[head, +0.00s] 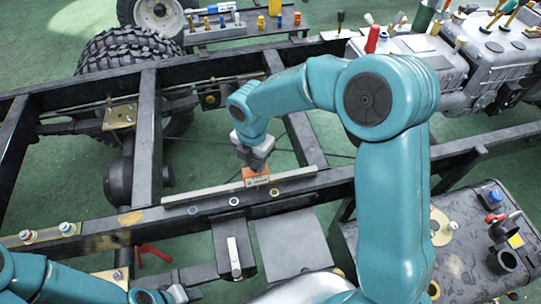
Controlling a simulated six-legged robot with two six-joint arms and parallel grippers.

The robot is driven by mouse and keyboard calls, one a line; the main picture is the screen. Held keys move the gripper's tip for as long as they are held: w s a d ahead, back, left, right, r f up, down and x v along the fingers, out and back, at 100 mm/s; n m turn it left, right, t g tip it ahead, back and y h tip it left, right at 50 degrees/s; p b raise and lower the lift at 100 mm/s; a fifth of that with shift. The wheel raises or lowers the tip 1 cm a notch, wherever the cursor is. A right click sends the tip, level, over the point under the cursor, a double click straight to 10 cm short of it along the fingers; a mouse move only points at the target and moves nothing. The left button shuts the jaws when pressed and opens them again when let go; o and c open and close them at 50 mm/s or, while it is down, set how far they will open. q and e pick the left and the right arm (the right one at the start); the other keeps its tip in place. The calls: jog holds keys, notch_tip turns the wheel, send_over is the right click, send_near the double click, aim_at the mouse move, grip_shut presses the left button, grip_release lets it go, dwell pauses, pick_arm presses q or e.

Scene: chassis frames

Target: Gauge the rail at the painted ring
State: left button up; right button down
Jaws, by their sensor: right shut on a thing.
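The dark chassis rail (330,187) runs across the middle of the head view. Its near side carries several small rings, among them a blue one (193,210), a white one (234,202) and a yellow one (275,193). My right gripper (256,163) points down and is shut on a small orange gauge (257,180). The gauge is at the rail's top edge, between the white and yellow rings; I cannot tell whether it touches. My left arm is low at the left, and a grey tip (177,293) there seems to be its gripper, its jaws unclear.
A pale strip (205,192) lies along the rail top. Cross members (145,140) span the frame. A red-handled clamp (152,252) and a grey plate (290,243) are on the near side. An engine (500,55) and a dark tool case (465,235) stand at the right.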

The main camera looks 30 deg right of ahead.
jog(key=w+a, duration=0.2)
jog(key=a, duration=0.5)
jog(key=shift+p, duration=0.35)
jog(key=shift+a, duration=0.1)
jog(key=c, duration=0.8)
grip_release()
jog(key=shift+c, duration=0.2)
jog(key=shift+r, duration=0.1)
notch_tip(320, 180, up, 16)
jog(key=shift+p, duration=0.45)
